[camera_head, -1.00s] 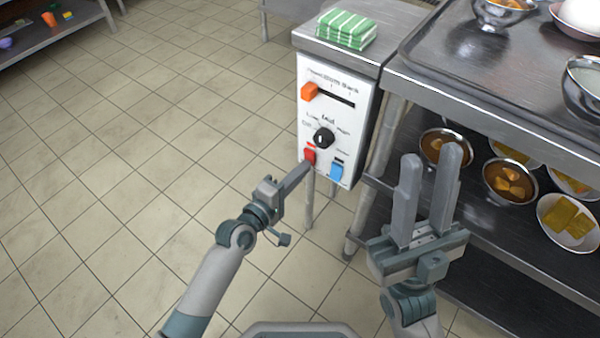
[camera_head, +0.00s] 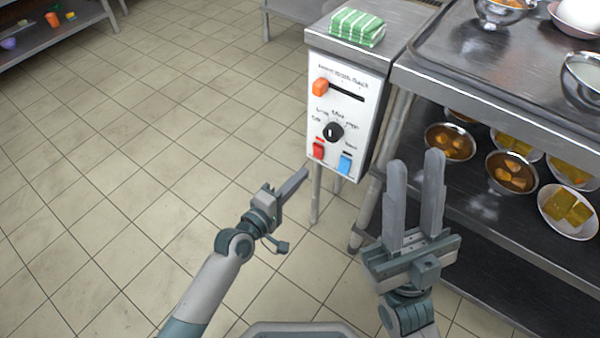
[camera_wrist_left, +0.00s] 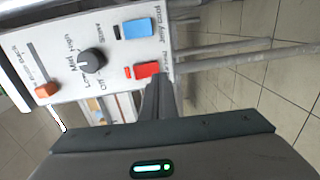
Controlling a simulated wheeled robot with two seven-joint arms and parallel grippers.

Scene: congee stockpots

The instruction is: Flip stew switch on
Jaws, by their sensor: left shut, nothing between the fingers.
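A white control panel (camera_head: 345,108) on the front of a metal stand carries a red switch (camera_head: 319,150) and a blue switch (camera_head: 345,164). My right gripper (camera_head: 417,160) is open and empty, right of the panel.
The panel also has an orange slider (camera_head: 320,87) and a black dial (camera_head: 333,132) above the switches. A green striped cloth (camera_head: 357,27) lies on the stand. A metal table (camera_head: 470,90) with bowls of food stands at the right.

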